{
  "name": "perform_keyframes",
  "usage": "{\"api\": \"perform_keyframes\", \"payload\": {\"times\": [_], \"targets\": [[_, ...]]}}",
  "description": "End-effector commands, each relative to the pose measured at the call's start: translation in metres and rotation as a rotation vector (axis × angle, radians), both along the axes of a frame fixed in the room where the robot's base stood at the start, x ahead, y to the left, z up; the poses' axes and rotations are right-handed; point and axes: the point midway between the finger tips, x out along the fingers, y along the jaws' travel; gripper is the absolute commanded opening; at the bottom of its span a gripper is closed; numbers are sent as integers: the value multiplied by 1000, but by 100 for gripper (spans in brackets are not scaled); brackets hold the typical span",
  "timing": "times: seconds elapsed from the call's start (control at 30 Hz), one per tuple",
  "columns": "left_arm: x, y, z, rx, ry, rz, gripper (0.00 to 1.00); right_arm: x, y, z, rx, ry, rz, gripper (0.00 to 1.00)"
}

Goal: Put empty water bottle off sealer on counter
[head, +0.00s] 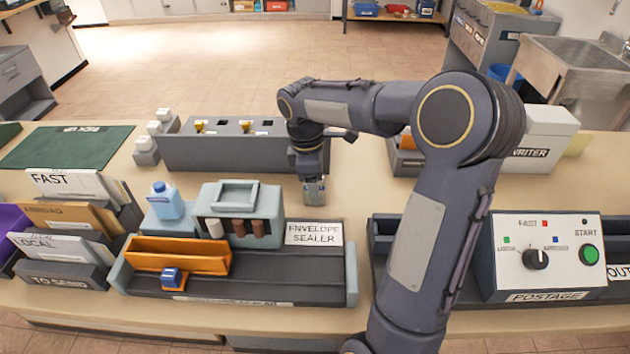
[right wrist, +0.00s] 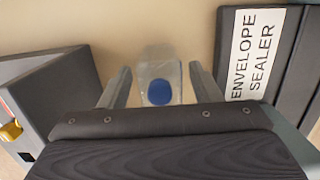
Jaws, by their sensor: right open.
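A clear bottle with a blue cap (right wrist: 160,93) is between the two fingers of my right gripper (right wrist: 158,88) in the right wrist view, over bare counter. The fingers are open, with small gaps beside the bottle. In the head view my right gripper (head: 314,192) points down behind the envelope sealer (head: 352,280); the bottle is mostly hidden there between the fingers. The sealer's label (head: 313,233) faces up beside it. A pale blue bottle (head: 166,201) stands on the sealer's left rear block. My left gripper is not in view.
A grey box with yellow pegs (head: 230,150) stands behind the sealer. Mail sorters (head: 65,275) are at left, a green mat (head: 68,147) at back left. The postage machine (head: 540,258) is at right. Some bare counter (head: 345,192) lies around my gripper.

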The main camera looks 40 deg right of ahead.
Motion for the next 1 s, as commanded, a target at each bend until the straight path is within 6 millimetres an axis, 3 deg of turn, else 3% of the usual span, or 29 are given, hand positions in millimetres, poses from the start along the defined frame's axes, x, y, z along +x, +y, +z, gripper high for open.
{"api": "perform_keyframes", "payload": {"times": [0.27, 0.7, 1.0], "targets": [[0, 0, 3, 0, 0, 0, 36, 1, 1, 10, 0, -4, 0, 57], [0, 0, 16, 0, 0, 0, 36, 8, 9, 98, 0, -5, 0, 57], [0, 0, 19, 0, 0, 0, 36, 10, 11, 122, 0, 0, 0, 57]]}}
